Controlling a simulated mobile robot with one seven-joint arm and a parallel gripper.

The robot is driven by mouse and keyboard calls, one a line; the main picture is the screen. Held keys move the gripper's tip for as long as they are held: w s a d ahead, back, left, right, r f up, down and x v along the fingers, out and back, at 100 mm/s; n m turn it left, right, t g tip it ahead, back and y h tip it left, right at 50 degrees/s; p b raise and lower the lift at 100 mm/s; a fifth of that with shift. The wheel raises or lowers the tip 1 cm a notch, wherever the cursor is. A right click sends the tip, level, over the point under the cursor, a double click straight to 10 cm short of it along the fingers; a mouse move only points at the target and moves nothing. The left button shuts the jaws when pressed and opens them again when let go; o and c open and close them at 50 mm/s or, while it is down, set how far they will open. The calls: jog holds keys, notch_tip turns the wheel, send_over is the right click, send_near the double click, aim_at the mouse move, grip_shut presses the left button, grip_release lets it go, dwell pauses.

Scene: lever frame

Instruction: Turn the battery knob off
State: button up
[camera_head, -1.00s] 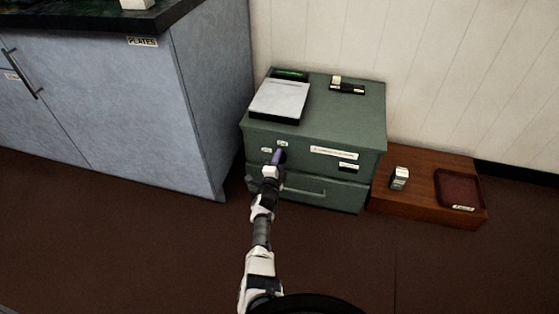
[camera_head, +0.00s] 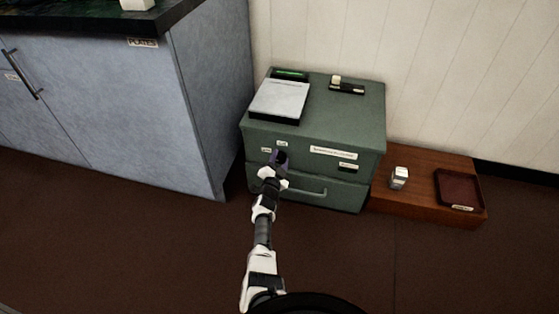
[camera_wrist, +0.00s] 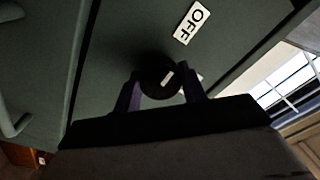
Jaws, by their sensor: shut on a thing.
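The battery knob (camera_wrist: 159,80) is a dark round knob with a white mark, on the front face of a green cabinet (camera_head: 345,115). My gripper (camera_wrist: 163,98) has its two purple fingers on either side of the knob and is shut on it. In the head view my gripper (camera_head: 277,158) is at the upper left of the cabinet front and hides the knob. A white OFF label (camera_wrist: 192,22) is on the panel above and to the right of the knob in the wrist view. A second label beside the knob is mostly hidden.
A drawer with a handle (camera_head: 308,192) is below. A white-topped device (camera_head: 279,100) and a small black item (camera_head: 347,86) lie on the cabinet. A blue-grey counter (camera_head: 120,110) stands left. A low wooden box (camera_head: 420,205) with a dark red tray (camera_head: 458,188) is right.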

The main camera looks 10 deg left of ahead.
jog(key=shift+w+r, duration=0.1)
jog(key=shift+r, duration=0.05)
jog(key=o, duration=1)
jog(key=shift+s+f, duration=0.2)
